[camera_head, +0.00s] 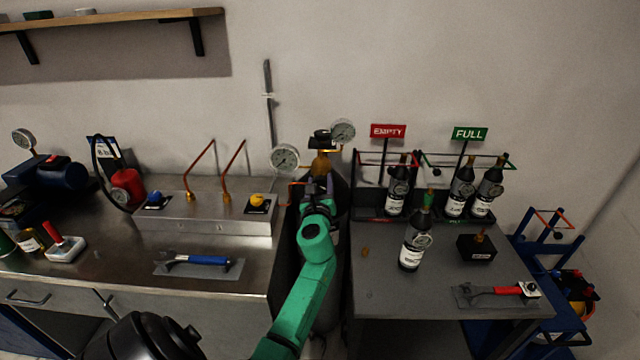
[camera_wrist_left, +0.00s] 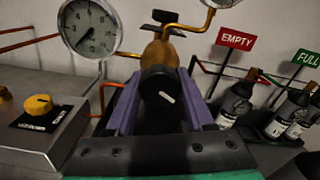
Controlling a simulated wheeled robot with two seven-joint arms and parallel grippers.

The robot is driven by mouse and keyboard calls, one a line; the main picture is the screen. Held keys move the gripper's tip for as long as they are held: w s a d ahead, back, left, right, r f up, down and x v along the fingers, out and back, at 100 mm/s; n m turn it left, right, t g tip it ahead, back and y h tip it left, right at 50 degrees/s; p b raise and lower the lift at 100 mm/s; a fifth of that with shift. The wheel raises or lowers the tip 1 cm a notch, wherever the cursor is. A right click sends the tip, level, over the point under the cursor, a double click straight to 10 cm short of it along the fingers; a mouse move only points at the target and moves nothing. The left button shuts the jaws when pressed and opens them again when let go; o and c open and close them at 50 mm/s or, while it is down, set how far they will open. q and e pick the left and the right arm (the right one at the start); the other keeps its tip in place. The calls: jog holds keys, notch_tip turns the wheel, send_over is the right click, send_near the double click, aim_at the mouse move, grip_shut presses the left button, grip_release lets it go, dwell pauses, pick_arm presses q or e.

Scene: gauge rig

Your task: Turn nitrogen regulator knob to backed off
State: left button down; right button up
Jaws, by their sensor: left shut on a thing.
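The brass nitrogen regulator (camera_head: 320,164) stands against the wall at centre, with a round gauge on each side, the left gauge (camera_head: 285,158) and the right gauge (camera_head: 343,131). Its black knob (camera_wrist_left: 161,86) faces the left wrist camera and carries a short, slanted white mark. My left gripper (camera_head: 318,188) reaches up to the regulator's front. In the left wrist view its purple fingers (camera_wrist_left: 161,100) are on both sides of the knob, shut on it. In the head view the gripper hides the knob. My right gripper is not in view.
A steel panel with a blue knob (camera_head: 155,199) and a yellow knob (camera_head: 257,200) stands at left. At right, dark bottles (camera_head: 415,240) stand on a grey table (camera_head: 385,295) and in racks under EMPTY (camera_head: 388,131) and FULL (camera_head: 470,134) signs.

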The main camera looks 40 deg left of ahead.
pick_arm(q)
jog(key=n+b, duration=0.2)
jog(key=n, duration=0.3)
jog(key=shift+f, duration=0.15)
jog(key=n+b, duration=0.3)
jog(key=n, duration=0.3)
jog(key=shift+n, duration=0.4)
jog(key=n+b, duration=0.3)
jog(key=n, duration=0.3)
jog(key=n+b, duration=0.1)
jog(key=n, duration=0.2)
jog(key=shift+n, duration=0.4)
jog(key=shift+n+b, duration=0.5)
jog(key=shift+n, duration=0.6)
